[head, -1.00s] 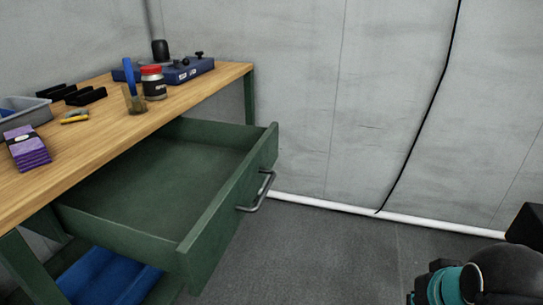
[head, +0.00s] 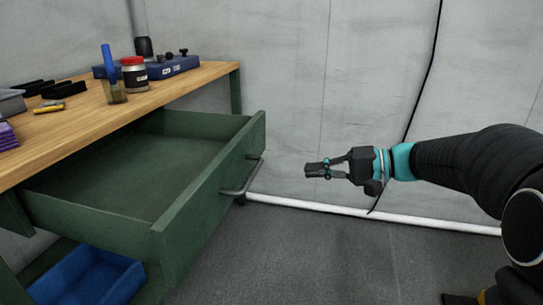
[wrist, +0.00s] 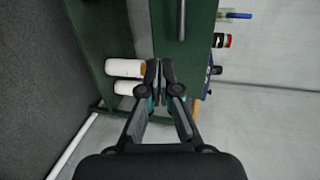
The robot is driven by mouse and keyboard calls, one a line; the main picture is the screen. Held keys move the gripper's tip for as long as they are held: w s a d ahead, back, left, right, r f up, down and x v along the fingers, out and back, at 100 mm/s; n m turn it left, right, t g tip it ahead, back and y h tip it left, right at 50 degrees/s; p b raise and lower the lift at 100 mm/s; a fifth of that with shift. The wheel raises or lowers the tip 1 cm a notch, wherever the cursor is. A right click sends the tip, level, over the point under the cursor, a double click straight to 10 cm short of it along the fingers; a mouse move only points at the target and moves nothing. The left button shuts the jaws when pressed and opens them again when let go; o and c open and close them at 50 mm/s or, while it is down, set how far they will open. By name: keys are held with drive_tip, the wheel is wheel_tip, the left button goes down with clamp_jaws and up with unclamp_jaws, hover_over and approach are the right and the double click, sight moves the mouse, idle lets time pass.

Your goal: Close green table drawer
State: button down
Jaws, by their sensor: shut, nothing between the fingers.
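The green table drawer (head: 205,205) is pulled well out from under the wooden tabletop, and its visible inside is empty. Its grey bar handle (head: 243,178) is on the front panel. In the wrist view the green drawer front (wrist: 200,30) and the handle (wrist: 182,18) lie ahead of the fingers. My gripper (head: 308,170) is shut and empty, to the right of the drawer front in the head view, with a gap between them. In the wrist view its fingertips (wrist: 159,70) are together.
A blue bin (head: 90,278) sits below the drawer. White cylinders (wrist: 124,68) show in the wrist view. Floor before the drawer is clear.

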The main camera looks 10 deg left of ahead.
drive_tip(key=w+y, duration=0.2)
drive_tip(key=w, duration=0.3)
approach(252, 148)
drive_tip(key=shift+y, duration=0.3)
drive_tip(key=a, duration=0.7)
drive_tip(key=shift+a+f, duration=0.15)
drive_tip(key=shift+f, duration=0.1)
drive_tip(key=shift+w+t, duration=0.1)
drive_tip(key=shift+t, duration=0.3)
